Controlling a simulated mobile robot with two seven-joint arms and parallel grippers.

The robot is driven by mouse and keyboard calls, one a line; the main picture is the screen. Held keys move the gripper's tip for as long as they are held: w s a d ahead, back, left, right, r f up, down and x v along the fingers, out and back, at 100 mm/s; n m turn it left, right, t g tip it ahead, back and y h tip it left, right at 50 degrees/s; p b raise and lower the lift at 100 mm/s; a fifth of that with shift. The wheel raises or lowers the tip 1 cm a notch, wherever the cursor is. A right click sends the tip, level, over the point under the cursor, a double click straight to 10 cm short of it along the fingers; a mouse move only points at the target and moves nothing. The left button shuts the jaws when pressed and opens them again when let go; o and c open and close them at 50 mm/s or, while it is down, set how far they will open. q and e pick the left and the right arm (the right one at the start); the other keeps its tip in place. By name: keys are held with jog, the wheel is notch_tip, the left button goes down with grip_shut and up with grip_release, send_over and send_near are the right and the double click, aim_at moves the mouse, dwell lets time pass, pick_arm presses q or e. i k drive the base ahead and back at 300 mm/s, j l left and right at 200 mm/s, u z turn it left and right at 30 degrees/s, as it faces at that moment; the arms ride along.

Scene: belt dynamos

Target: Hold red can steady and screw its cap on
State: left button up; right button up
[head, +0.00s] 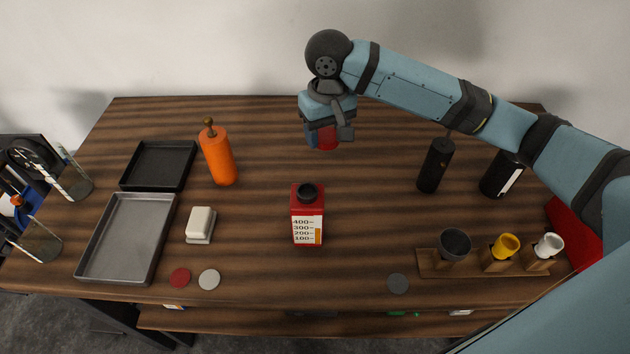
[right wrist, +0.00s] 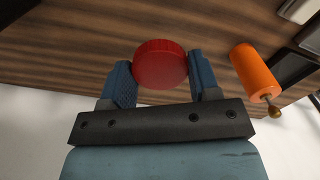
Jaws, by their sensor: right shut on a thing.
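The red can (head: 308,219) stands upright near the middle of the table, with a dark open neck on top and a white measuring scale on its front. My right gripper (head: 325,137) is shut on the red cap (head: 327,138), above the table and behind the can, apart from it. In the right wrist view the red cap (right wrist: 160,64) sits between the two blue fingers of the right gripper (right wrist: 162,78). My left gripper is not in view.
An orange bottle (head: 217,156), a white block (head: 200,225), a black tray (head: 158,166) and a grey tray (head: 127,238) lie left of the can. Black bottles (head: 435,166) and a wooden cup rack (head: 440,266) stand right. Flat discs (head: 209,279) lie in front.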

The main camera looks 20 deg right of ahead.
aim_at(308, 215)
jog(key=k+l+u, duration=0.1)
jog(key=k+l, duration=0.15)
jog(key=l, duration=0.2)
jog(key=k+l+u, duration=0.1)
jog(key=k+l, duration=0.2)
jog(key=l, duration=0.15)
jog(key=k+l+u, duration=0.15)
jog(key=l, duration=0.25)
jog(key=k, duration=0.15)
